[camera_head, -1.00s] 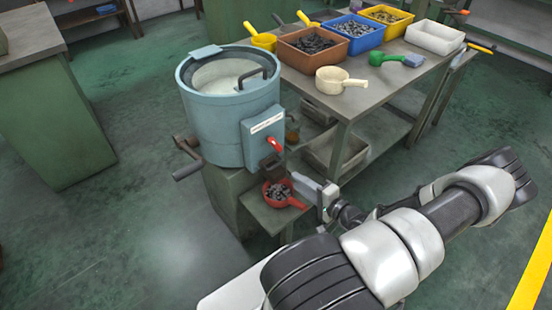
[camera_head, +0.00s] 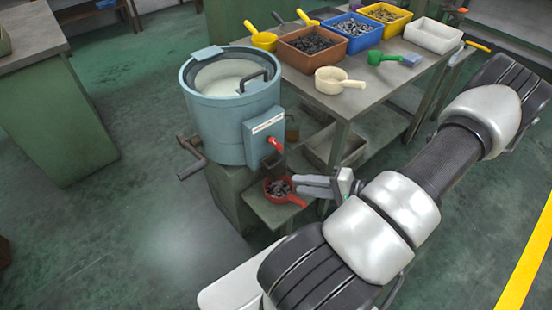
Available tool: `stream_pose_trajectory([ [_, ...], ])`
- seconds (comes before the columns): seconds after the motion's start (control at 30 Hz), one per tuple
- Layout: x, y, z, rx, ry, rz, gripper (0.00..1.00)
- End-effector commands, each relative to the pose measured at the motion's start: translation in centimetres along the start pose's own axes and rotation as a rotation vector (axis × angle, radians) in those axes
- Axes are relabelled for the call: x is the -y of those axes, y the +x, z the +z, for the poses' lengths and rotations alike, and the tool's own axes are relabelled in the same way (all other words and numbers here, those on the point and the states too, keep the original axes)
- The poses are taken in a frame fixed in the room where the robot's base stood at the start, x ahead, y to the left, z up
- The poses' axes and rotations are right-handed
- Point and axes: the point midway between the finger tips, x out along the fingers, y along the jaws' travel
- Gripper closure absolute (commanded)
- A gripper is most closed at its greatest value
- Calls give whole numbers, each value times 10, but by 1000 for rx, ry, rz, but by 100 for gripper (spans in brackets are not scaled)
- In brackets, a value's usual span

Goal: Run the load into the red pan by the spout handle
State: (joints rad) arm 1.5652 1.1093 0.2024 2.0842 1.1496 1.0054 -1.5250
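The light blue drum machine (camera_head: 215,125) has a pale surface inside its open top. A red spout handle (camera_head: 276,146) sticks out of the box on its front, above a dark spout (camera_head: 272,162). The red pan (camera_head: 270,196) stands on a small ledge just below the spout and holds several grey and dark pieces (camera_head: 279,187). Its short handle points right. My gripper (camera_head: 303,186) is just right of the pan, below the spout handle and apart from it. Its fingers point left towards the pan. Whether they touch the pan's handle is unclear.
A crank (camera_head: 191,160) juts from the drum's left. Open floor lies in front.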

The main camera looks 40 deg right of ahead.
Motion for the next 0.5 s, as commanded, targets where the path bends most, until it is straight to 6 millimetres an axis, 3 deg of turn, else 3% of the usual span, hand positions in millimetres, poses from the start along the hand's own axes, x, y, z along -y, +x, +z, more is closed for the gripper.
stream_pose_trajectory([
  [0.03,14,1,3,41,-21,24,73],
  [0.5,99,10,34,356,-180,265,73],
])
